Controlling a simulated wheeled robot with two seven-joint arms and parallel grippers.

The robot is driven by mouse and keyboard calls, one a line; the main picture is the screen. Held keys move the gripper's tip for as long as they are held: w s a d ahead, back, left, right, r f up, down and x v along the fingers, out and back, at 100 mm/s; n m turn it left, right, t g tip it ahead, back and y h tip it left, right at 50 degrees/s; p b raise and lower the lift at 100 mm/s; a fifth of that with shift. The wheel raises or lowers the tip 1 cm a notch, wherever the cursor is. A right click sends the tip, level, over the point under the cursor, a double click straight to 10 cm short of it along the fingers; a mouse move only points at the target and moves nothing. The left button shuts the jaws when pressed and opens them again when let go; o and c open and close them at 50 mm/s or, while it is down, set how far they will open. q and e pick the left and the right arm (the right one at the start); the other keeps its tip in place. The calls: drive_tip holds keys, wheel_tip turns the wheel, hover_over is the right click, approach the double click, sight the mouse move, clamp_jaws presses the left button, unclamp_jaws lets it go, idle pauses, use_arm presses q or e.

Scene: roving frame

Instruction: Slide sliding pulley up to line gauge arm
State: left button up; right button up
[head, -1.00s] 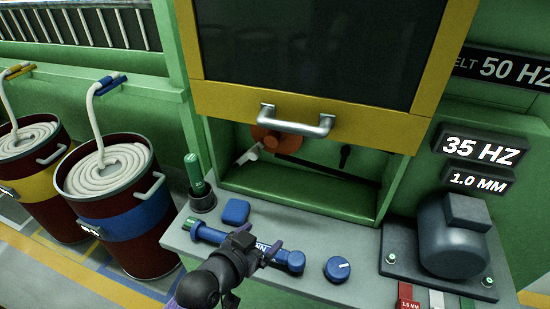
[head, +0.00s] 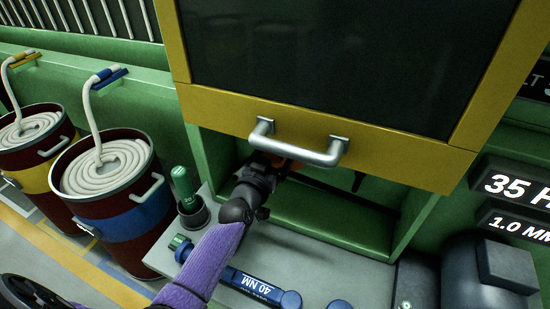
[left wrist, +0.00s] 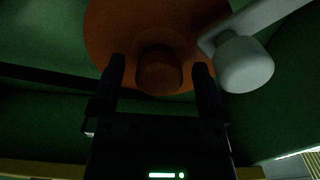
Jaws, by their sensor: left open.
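In the left wrist view an orange disc (left wrist: 120,32), apparently the sliding pulley, has a round hub (left wrist: 158,68) at its centre. A light grey arm with a round end (left wrist: 245,64), apparently the gauge arm, lies just right of the hub, overlapping the disc's edge. My left gripper (left wrist: 158,76) is open, its fingers on either side of the hub; I cannot tell whether they touch it. In the head view my left gripper (head: 270,168) reaches into the opening under the yellow-framed guard (head: 400,156). It and the guard's handle (head: 295,145) hide most of the pulley (head: 294,165).
The guard sits raised above the opening. On the grey bench (head: 300,252) are a blue 40 NM tool (head: 250,285) and a green-handled tool in a cup (head: 184,186). A motor (head: 480,275) stands at right. Drums of coiled rope (head: 110,190) stand left.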

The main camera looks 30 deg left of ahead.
use_arm(q)
drive_tip(key=shift+w, duration=0.45)
clamp_jaws()
